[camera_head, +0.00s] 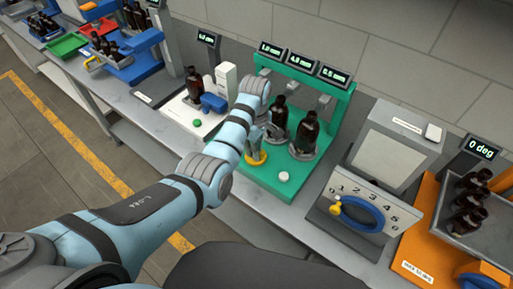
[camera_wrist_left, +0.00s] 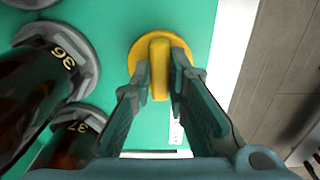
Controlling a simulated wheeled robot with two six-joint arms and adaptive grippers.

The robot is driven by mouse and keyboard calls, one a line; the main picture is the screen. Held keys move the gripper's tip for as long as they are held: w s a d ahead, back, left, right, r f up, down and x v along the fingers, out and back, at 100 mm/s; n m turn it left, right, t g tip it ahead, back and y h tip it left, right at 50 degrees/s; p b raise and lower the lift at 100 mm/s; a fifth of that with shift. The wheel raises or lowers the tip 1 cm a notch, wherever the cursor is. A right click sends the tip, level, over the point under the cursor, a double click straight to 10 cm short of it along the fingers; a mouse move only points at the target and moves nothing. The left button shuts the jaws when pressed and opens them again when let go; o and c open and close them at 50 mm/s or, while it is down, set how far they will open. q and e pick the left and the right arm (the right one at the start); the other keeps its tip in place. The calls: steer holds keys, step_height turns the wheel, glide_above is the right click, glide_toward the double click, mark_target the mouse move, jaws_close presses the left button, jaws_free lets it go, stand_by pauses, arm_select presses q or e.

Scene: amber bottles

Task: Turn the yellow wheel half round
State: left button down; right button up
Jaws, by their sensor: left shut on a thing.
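The yellow wheel (camera_head: 256,159) sits low on the front of the green station (camera_head: 240,176). The left wrist view shows it as a round yellow disc (camera_wrist_left: 143,55) with a raised bar (camera_wrist_left: 159,62) across its middle. My left gripper (camera_head: 259,148) reaches down over the wheel. In the left wrist view its two fingers (camera_wrist_left: 160,80) are shut on the raised bar, one on each side. The arm and fingers hide part of the wheel in the head view. My right gripper is not in view.
Amber bottles (camera_head: 307,132) stand in grey holders close beside the wheel, under small displays. A white button (camera_head: 284,177) is to the right. Further right are a blue wheel (camera_head: 361,215) on a numbered panel and an orange station (camera_head: 424,240) with several bottles.

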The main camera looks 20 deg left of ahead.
arm_select(q)
steer(key=c, duration=1.6)
jaws_free()
steer(key=shift+o, duration=0.2)
step_height(320, 180, up, 8)
steer(key=shift+s+f, duration=0.1)
steer(key=shift+f, duration=0.05)
steer(key=shift+f, duration=0.1)
